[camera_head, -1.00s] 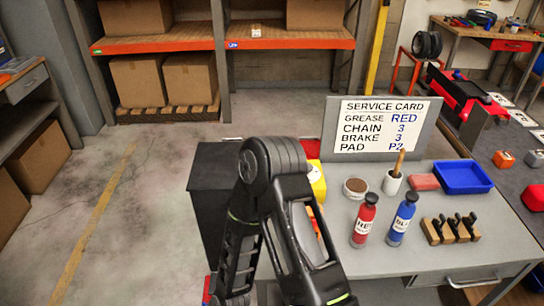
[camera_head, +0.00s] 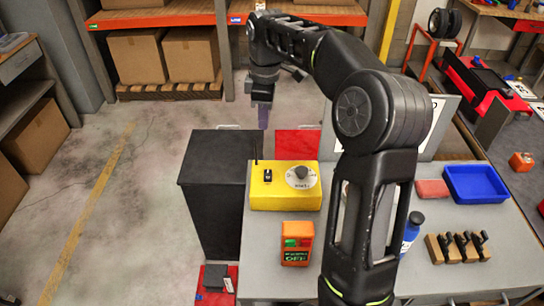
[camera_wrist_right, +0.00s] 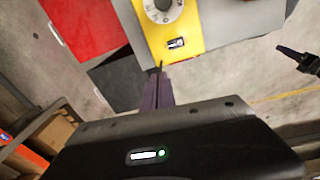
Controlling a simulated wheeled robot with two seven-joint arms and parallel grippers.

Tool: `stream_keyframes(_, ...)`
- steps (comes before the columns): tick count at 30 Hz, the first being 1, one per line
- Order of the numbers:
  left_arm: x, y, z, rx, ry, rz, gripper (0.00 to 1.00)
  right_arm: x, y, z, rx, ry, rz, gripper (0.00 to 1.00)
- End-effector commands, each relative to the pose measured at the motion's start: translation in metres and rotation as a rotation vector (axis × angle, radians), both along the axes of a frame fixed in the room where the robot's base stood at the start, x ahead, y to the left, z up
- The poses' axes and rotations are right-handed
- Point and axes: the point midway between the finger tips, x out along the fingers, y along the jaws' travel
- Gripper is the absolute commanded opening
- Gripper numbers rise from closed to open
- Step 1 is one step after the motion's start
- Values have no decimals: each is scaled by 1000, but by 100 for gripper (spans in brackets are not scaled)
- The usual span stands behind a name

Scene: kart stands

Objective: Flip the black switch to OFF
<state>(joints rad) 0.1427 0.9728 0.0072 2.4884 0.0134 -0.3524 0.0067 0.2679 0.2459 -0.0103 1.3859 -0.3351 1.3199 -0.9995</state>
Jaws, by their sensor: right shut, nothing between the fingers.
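My right gripper (camera_head: 263,116) is shut and empty, above and behind the box, apart from the switch. In the right wrist view its fingers (camera_wrist_right: 160,78) point towards the box's edge near the switch. A dark tapered shape (camera_wrist_right: 300,60) at the right edge there looks like my left gripper; its jaws are unclear.
An orange unit (camera_head: 297,243) reading OFF stands before the box on the grey bench (camera_head: 460,288). A black cabinet (camera_head: 213,160) stands to the left. A blue tray (camera_head: 474,183) and wooden blocks with black levers (camera_head: 457,248) are right. My right arm crosses over the bench.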

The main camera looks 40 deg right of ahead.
Motion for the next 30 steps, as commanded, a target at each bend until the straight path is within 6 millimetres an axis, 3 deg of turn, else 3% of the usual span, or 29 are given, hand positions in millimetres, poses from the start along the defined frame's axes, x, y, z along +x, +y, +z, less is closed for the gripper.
stream_keyframes(4,0,0,0,1,0,1,62,-22,4,-2,11,93,95,0)
stream_keyframes(19,0,0,-5,-1,-1,0,62,-22,5,-8,12,94,115,0)
stream_keyframes(23,1,-1,-16,-3,-5,0,62,-22,5,-21,13,95,113,0)
stream_keyframes(30,5,-3,-50,-11,-18,-5,62,-22,4,-60,13,95,112,0)
